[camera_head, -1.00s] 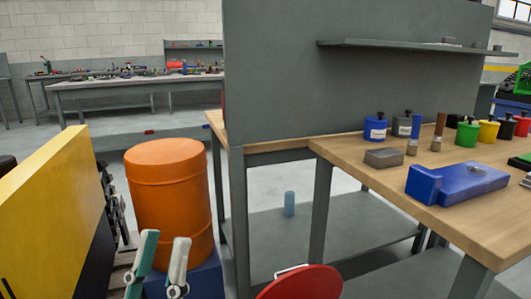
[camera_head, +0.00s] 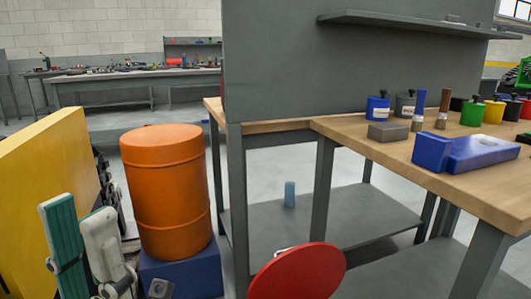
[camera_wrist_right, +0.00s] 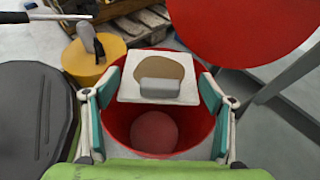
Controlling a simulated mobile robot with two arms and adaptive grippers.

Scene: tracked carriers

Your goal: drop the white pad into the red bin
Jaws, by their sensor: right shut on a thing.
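In the right wrist view my right gripper (camera_wrist_right: 158,88) is shut on the white pad (camera_wrist_right: 130,92), a square white plate with a tan patch and a grey block on its face. The pad is held over the open mouth of the red bin (camera_wrist_right: 115,128). A dull red round thing (camera_wrist_right: 155,132) shows inside the bin. The bin's round red lid (camera_wrist_right: 243,25) stands raised behind it; it also shows at the bottom of the head view (camera_head: 300,272). My left gripper (camera_head: 78,205) is open and empty at the lower left of the head view. The right gripper is outside the head view.
An orange drum (camera_head: 168,190) stands on a blue block (camera_head: 185,275) beside my left gripper. A yellow panel (camera_head: 45,190) is at the left. The workbench (camera_head: 470,190) with tools fills the right.

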